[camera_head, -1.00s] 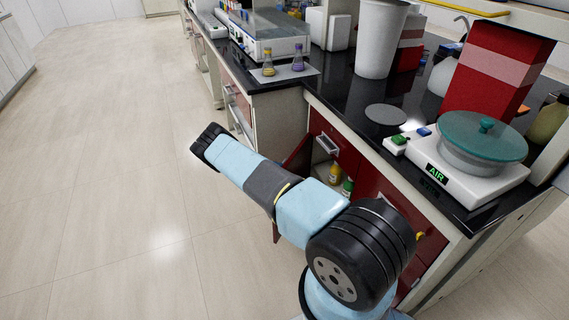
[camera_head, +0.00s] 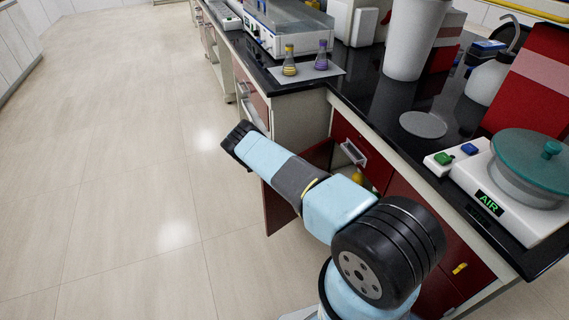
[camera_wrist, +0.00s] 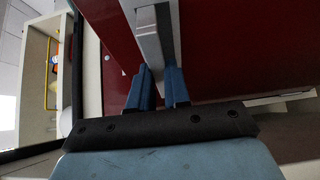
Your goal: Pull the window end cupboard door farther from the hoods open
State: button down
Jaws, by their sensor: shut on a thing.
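The red cupboard door (camera_head: 279,207) stands swung out from the bench end, its lower part showing left of my arm in the head view. In the head view the fingers are hidden behind my arm.
A red drawer front (camera_head: 349,148) with a metal handle is above the opening. Another red door (camera_head: 460,268) is at lower right. A balance (camera_head: 500,190) and two flasks stand on the black worktop (camera_head: 400,150). The floor (camera_head: 110,180) to the left is clear.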

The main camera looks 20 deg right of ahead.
jog(key=shift+s+a+f, duration=0.2)
jog(key=shift+a+f, duration=0.05)
jog(key=shift+f, duration=0.05)
jog(key=c, duration=1.5)
grip_release()
jog(key=o, duration=0.4)
jog(key=shift+w+d+r, duration=0.1)
jog(key=shift+d+r, duration=0.05)
jog(key=shift+d, duration=0.15)
